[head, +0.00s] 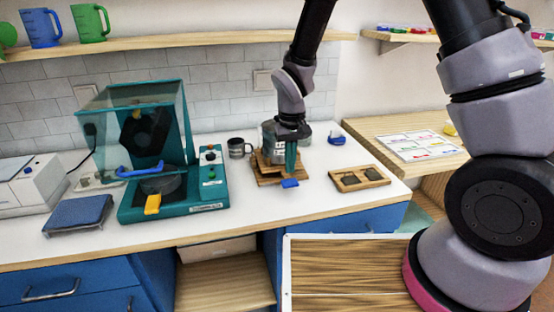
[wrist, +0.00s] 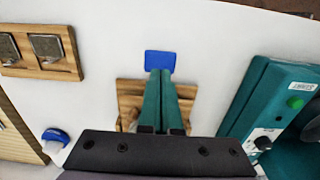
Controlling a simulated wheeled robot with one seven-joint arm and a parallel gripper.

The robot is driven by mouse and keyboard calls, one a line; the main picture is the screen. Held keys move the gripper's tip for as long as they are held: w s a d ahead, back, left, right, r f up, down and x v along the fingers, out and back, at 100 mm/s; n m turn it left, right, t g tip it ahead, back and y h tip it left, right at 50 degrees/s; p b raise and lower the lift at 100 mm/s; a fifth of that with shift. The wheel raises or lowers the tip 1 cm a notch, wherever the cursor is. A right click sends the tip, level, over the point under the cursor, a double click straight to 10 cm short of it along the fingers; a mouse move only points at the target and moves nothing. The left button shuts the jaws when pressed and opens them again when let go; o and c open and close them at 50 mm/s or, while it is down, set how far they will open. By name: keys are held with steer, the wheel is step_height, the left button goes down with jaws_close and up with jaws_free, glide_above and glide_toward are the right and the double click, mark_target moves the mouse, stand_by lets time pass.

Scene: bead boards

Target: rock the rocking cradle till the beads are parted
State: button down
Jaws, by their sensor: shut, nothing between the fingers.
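The rocking cradle (head: 268,180) is a small wooden piece on the counter, with a blue tab (head: 290,183) at its front. In the wrist view the cradle's wood (wrist: 130,90) shows on both sides of my fingers, and the blue tab (wrist: 160,56) lies just beyond their tips. My gripper (head: 291,172) points down over the front of the cradle, its teal fingers shut and empty. In the wrist view the fingertips (wrist: 160,72) appear at the tab's edge; I cannot tell whether they touch. The beads are not visible; my gripper covers much of the cradle.
A teal machine (head: 210,185) with a clear hood stands left of the cradle. A wooden board with two dark square pieces (head: 360,179) lies to the right. The white counter in front is clear.

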steer(key=shift+r, duration=2.35)
steer(key=shift+r, duration=0.1)
steer(key=s+d+r+m+t+y, duration=0.1)
steer(key=d+r+m+t, duration=0.1)
steer(key=d+r, duration=0.65)
steer(key=s+d+r+m+t+y, duration=0.15)
steer(key=d+r, duration=0.35)
steer(key=r, duration=0.6)
steer(key=s+d+r+m+t, duration=0.3)
steer(key=s+d+r+m, duration=0.1)
steer(key=s+d+r, duration=0.5)
steer(key=shift+s+d+t, duration=0.15)
steer(key=shift+s+t, duration=0.2)
steer(key=shift+s, duration=0.05)
steer(key=shift+h, duration=0.25)
